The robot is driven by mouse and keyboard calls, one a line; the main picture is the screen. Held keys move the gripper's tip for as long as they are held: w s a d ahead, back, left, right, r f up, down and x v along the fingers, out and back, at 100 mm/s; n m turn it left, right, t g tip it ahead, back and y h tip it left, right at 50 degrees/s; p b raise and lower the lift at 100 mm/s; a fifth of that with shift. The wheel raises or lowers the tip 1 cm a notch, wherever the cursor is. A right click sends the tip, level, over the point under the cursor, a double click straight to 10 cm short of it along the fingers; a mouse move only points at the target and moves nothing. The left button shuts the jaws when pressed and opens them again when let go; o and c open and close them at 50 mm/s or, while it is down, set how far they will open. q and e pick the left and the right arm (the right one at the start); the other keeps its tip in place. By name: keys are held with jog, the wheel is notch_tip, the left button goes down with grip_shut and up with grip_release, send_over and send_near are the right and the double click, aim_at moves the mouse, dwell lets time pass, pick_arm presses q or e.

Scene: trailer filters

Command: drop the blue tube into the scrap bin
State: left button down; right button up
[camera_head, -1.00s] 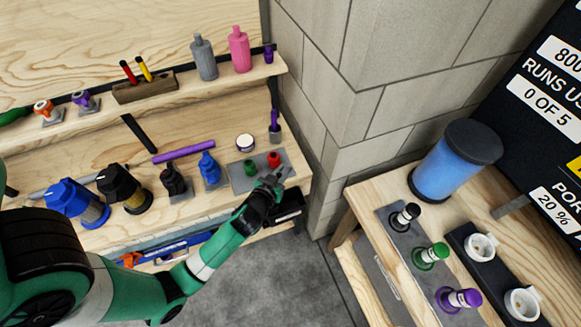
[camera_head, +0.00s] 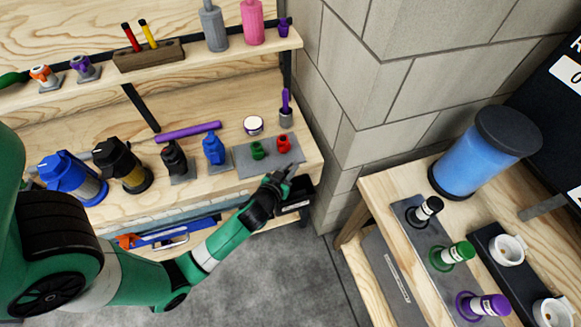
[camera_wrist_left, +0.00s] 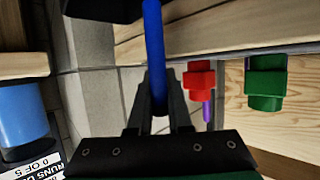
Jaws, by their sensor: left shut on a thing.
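My left gripper (camera_head: 284,178) is at the front right edge of the workbench, just in front of a black open-topped box (camera_head: 300,196) that looks like the scrap bin. In the left wrist view my left gripper (camera_wrist_left: 160,92) is shut on the slim blue tube (camera_wrist_left: 153,45), which sticks out beyond the fingertips. The tube's far end meets a dark shape at the top of that view; whether it is inside the bin I cannot tell. In the head view the tube cannot be made out. My right gripper is not in view.
A grey mat (camera_head: 243,165) with a green fitting (camera_head: 257,150) and a red fitting (camera_head: 283,144) lies close behind the gripper. A block wall (camera_head: 385,110) stands to the right, then a second table (camera_head: 375,190) with a blue canister (camera_head: 475,155).

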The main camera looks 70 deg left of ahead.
pick_arm(q)
jog(key=c, duration=0.8)
grip_release()
jog(key=shift+o, duration=0.2)
jog(key=shift+r, duration=0.1)
jog(key=p+v, duration=0.1)
jog(key=v, duration=1)
jog(key=shift+s+d+p, duration=0.2)
jog(key=shift+s+p, duration=0.05)
jog(key=shift+p, duration=0.05)
jog(key=shift+r, duration=0.1)
